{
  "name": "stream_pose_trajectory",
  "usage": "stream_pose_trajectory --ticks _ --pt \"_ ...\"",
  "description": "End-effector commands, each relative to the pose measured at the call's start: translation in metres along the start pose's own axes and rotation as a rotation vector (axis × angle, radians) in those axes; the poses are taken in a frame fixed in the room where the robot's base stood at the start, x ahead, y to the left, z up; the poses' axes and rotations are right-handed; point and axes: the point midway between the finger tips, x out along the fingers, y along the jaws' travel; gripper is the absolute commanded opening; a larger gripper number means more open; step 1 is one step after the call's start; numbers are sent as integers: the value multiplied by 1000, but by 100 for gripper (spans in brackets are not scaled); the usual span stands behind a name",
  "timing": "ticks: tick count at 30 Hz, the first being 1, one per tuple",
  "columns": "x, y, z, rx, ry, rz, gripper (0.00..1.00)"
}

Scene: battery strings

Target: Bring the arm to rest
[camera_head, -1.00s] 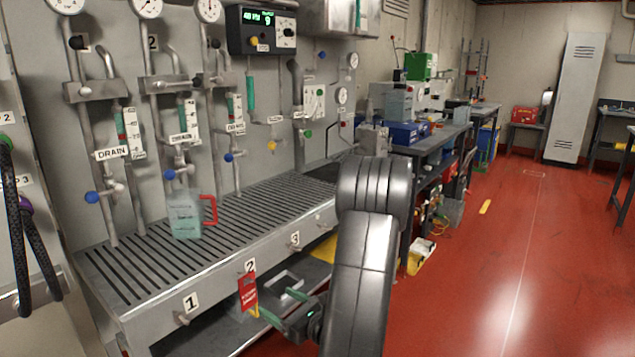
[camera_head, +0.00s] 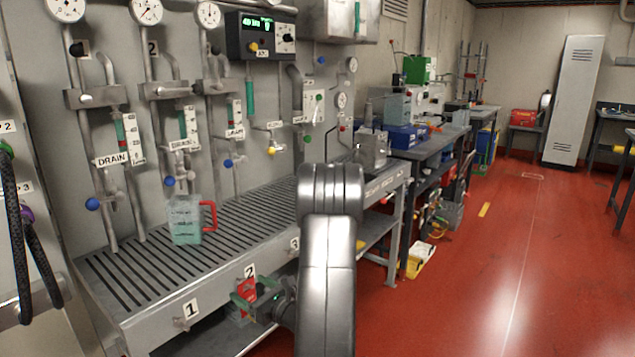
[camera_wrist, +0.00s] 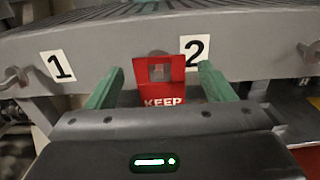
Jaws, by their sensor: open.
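My gripper (camera_head: 248,293) is in front of the tray bench's front edge, below the number 2 label, with its green fingers apart. In the wrist view the two fingers of my gripper (camera_wrist: 160,80) point at the bench front. A red tag (camera_wrist: 163,86) with the word KEEP hangs there and appears between the fingers. Nothing shows that the fingers touch it. The tag also shows in the head view (camera_head: 248,288), partly covered by the fingers. My arm rises in the middle foreground of the head view, bent at the elbow.
A slatted steel bench (camera_head: 130,272) holds a clear jug with a red handle (camera_head: 186,222). Pipes and gauges line the wall behind it. A knob (camera_wrist: 310,50) sticks out right of label 2 in the wrist view. The red floor (camera_head: 470,290) at right is clear.

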Motion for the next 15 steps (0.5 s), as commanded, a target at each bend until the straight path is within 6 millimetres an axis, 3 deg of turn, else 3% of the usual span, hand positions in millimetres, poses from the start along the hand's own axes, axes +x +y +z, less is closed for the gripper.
stream_pose_trajectory --ticks 13,15 --pt "6 1 -8 0 -1 2 76" --pt "-1 -1 -12 0 0 -1 76"
